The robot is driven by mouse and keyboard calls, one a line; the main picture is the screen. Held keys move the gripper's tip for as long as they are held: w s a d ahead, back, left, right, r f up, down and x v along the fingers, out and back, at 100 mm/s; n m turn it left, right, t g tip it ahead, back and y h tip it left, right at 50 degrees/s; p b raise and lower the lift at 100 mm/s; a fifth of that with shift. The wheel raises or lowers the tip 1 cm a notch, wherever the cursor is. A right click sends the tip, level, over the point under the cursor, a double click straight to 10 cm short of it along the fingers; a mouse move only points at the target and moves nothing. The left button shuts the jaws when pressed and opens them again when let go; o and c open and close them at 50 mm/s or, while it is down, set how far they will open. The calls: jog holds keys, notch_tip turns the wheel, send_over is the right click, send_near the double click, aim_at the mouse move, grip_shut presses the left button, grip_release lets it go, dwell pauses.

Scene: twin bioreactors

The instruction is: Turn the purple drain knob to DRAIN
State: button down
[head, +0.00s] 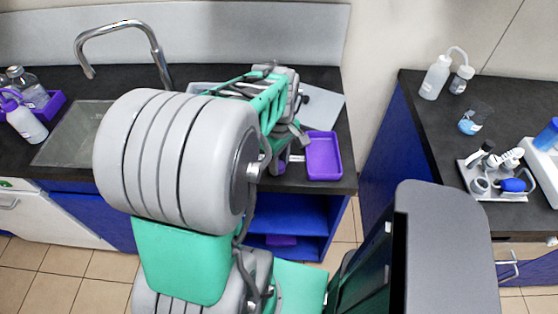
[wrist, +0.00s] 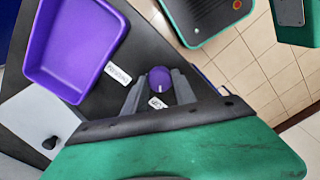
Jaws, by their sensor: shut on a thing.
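The purple drain knob (wrist: 160,78) shows in the wrist view on the dark counter, as a round cap with a short white mark at its lower edge. My gripper (wrist: 159,86) has one grey finger on each side of the knob and is shut on it. One white label (wrist: 118,74) lies to the left of the knob and another white label (wrist: 157,103) just below it, between the fingers. I cannot read their text surely. In the head view, my arm largely hides the knob and the fingers.
A purple tray (head: 323,157) sits on the counter right of my arm; it also shows in the wrist view (wrist: 73,42). A sink (head: 72,135) with a curved tap is at the left. Bottles and small lab items stand on the right counter (head: 440,115).

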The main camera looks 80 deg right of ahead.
jog(key=shift+m, duration=0.3)
jog(key=m, duration=0.4)
jog(key=shift+p, duration=0.4)
jog(key=m, duration=0.4)
jog(key=shift+m, duration=0.4)
jog(key=m+p, duration=0.1)
jog(key=m, duration=0.3)
jog(key=shift+m, duration=2.2)
jog(key=c, duration=1)
grip_release()
